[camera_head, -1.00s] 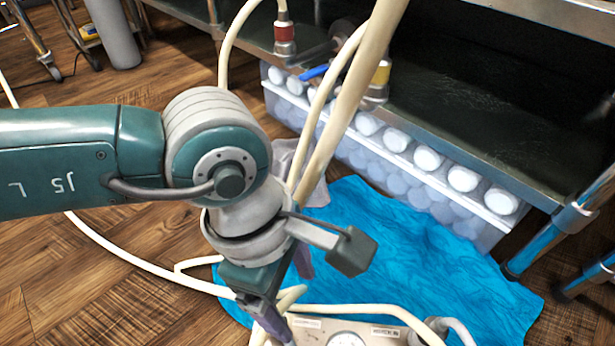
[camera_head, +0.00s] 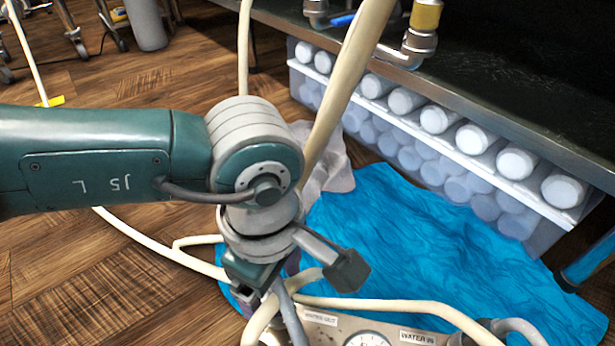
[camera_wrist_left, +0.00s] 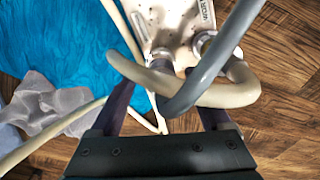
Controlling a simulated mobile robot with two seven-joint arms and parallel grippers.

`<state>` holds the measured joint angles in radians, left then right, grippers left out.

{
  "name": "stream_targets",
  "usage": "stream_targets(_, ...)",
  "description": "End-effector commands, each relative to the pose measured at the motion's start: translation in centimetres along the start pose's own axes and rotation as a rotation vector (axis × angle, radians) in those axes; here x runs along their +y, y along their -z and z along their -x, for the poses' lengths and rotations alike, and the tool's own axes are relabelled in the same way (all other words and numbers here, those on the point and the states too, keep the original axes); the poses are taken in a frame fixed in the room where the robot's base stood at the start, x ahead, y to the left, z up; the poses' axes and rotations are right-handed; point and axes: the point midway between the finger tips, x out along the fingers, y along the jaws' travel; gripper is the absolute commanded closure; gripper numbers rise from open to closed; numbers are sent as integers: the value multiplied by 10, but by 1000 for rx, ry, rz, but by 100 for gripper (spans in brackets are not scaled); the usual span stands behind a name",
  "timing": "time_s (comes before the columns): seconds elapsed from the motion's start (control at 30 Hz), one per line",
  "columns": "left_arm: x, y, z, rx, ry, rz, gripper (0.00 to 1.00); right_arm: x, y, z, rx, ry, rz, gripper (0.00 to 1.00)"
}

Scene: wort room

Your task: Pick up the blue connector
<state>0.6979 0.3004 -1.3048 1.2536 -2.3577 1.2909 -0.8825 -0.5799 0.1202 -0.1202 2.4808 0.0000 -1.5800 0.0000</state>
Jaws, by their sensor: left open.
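I cannot make out a blue connector for certain in either view. My left gripper (camera_head: 264,298) points down by the hoses at the bottom of the head view, partly hidden by them. In the left wrist view its two purple fingers (camera_wrist_left: 166,112) are apart. A cream hose (camera_wrist_left: 225,95) and a grey-blue hose (camera_wrist_left: 215,62) cross just beyond and between the fingers; I cannot tell whether they touch. The hoses run to a beige panel (camera_wrist_left: 168,22) with a gauge (camera_head: 366,340) and a "WATER IN" label. My right gripper is not in view.
A blue cloth (camera_head: 400,235) and a crumpled pale cloth (camera_head: 328,172) lie on the wooden floor. A clear bin (camera_head: 520,222) of white-capped bottles stands under a metal shelf (camera_head: 480,95). A thick cream hose (camera_head: 345,85) slants across the view.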

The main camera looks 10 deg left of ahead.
Motion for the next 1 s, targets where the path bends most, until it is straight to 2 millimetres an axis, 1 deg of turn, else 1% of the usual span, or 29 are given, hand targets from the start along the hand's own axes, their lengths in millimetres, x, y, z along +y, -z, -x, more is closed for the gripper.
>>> stream_targets(0.03, -1, 0, -15, -1, 1, 0, 19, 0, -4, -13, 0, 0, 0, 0)
stream_targets(0.07, -1, 0, -17, -1, 2, 1, 19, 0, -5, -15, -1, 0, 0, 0)
stream_targets(0.33, 0, 0, -15, -1, 1, 1, 20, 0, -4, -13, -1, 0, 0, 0)
stream_targets(1.0, 0, 0, -15, 0, 1, 1, 96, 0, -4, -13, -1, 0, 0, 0)
